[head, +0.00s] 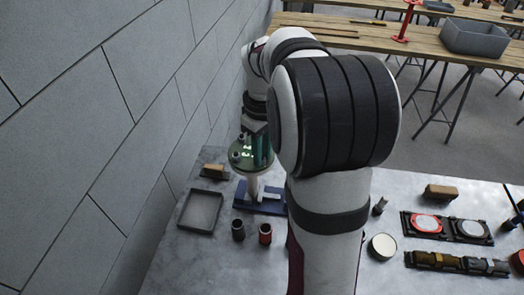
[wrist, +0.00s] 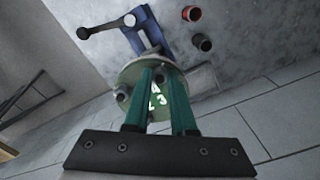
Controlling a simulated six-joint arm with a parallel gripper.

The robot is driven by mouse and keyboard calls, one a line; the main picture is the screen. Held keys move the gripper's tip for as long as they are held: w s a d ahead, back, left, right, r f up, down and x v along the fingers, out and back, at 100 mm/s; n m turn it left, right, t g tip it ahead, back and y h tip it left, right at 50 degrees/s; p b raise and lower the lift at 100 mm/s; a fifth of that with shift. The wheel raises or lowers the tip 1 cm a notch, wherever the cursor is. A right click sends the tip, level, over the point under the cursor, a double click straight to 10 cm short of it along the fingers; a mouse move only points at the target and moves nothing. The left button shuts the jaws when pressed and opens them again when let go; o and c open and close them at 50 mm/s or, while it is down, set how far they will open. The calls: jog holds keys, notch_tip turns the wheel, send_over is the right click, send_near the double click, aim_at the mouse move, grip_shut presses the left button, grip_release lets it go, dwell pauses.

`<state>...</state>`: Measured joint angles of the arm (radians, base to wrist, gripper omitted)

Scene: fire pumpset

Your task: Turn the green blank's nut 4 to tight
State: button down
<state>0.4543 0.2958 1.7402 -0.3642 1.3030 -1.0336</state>
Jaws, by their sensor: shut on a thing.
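The green blank (head: 240,157) is a round disc on a pale post above a blue base (head: 243,199), with glowing numbers on its face. It also shows in the wrist view (wrist: 131,76), where nuts stand around its rim. My gripper (wrist: 159,72) reaches over the disc with two green fingers, which also show in the head view (head: 262,152). The fingers are shut on a nut (wrist: 160,78) at the rim, beside what looks like the number 4. The fingers partly hide this nut and the numbers. Another nut (wrist: 122,95) on the disc is clear of the fingers.
A grey tray (head: 200,209), a dark cup (head: 238,229) and a red-rimmed cup (head: 265,234) stand near the base. A black lever (wrist: 105,25) sticks out beside the blue base. The wall is close on the left. My arm hides the middle of the table.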

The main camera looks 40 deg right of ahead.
jog(key=shift+m, duration=0.3)
jog(key=m, duration=0.6)
jog(key=shift+m, duration=0.4)
jog(key=m, duration=0.4)
jog(key=shift+r, duration=0.1)
jog(key=m, duration=0.4)
jog(key=shift+w, duration=0.1)
jog(key=m, duration=0.5)
jog(key=shift+m, duration=0.3)
jog(key=m, duration=0.4)
jog(key=shift+m, duration=0.6)
